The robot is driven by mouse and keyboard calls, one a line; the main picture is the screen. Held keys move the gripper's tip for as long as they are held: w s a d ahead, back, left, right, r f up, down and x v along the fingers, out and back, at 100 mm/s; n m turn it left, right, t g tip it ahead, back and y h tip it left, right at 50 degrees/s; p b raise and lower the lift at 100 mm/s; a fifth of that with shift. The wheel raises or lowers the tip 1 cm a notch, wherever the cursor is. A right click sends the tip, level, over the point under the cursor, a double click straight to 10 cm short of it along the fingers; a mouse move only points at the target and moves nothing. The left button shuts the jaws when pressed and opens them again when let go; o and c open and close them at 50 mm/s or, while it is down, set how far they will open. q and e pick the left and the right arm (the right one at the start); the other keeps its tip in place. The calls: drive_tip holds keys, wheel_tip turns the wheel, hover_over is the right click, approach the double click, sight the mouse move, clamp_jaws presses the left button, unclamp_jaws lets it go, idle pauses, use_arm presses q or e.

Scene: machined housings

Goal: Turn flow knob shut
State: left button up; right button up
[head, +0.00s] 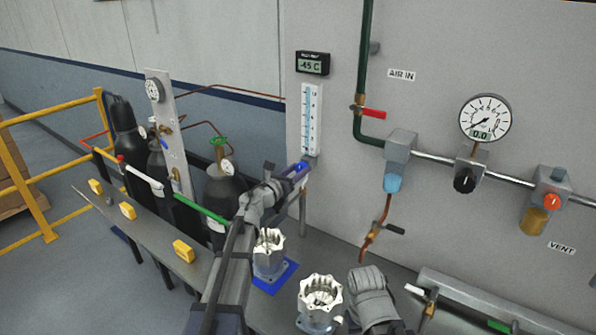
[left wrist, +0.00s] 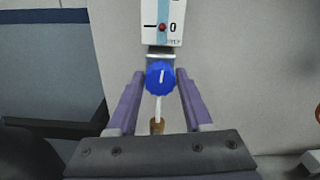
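The blue flow knob (left wrist: 160,77) sits under the white flow gauge (left wrist: 162,22) in the left wrist view. A white mark on the knob's face stands roughly upright. The gauge's red bead is level with the 0. My left gripper (left wrist: 160,76) is open, with one purple finger on each side of the knob and a gap on both sides. In the head view the left gripper (head: 297,170) reaches the foot of the gauge (head: 311,120), and its fingers partly cover the blue knob (head: 301,166).
Two machined housings (head: 321,300) stand on the bench, the farther one on a blue mat (head: 274,279). A pipe with a red-handled valve (head: 373,114) runs right of the gauge. Gas bottles (head: 222,187) stand left.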

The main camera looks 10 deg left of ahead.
use_arm(q)
clamp_jaws()
drive_tip(key=shift+n, duration=0.8)
drive_tip(key=shift+o, duration=2.3)
unclamp_jaws()
drive_tip(key=v, duration=0.8)
drive_tip(key=shift+w, duration=0.1)
